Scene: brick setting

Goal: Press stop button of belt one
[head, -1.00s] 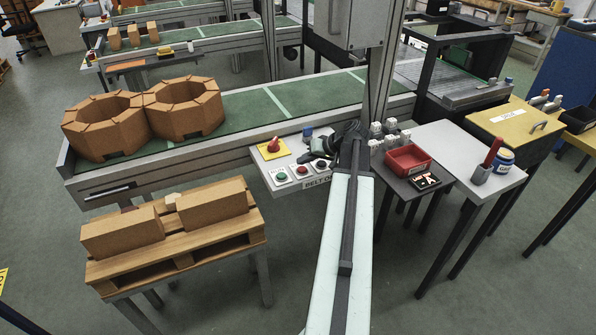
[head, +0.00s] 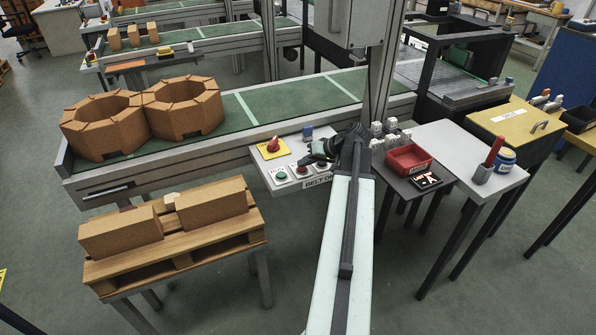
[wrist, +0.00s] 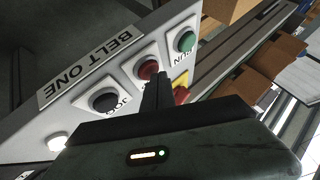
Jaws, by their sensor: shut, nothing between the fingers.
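The belt one control panel (wrist: 112,52) fills the upper left of the wrist view, labelled "BELT ONE". Its red button (wrist: 148,69) sits between the green RUN button (wrist: 187,41) and the black JOG button (wrist: 103,101). My gripper (wrist: 158,76) is shut and empty, its tips close beside the red button and overlapping its edge in the picture. I cannot tell whether they touch. In the head view my gripper (head: 313,158) is over the panel, hiding the black button; the red button (head: 302,171) is partly visible just below.
A red rotary switch on a yellow plate (head: 272,147) stands behind the buttons. Brick rings (head: 183,107) rest on the green belt (head: 290,97) behind. A pallet with bricks (head: 180,260) is left; a red bin (head: 408,159) is right.

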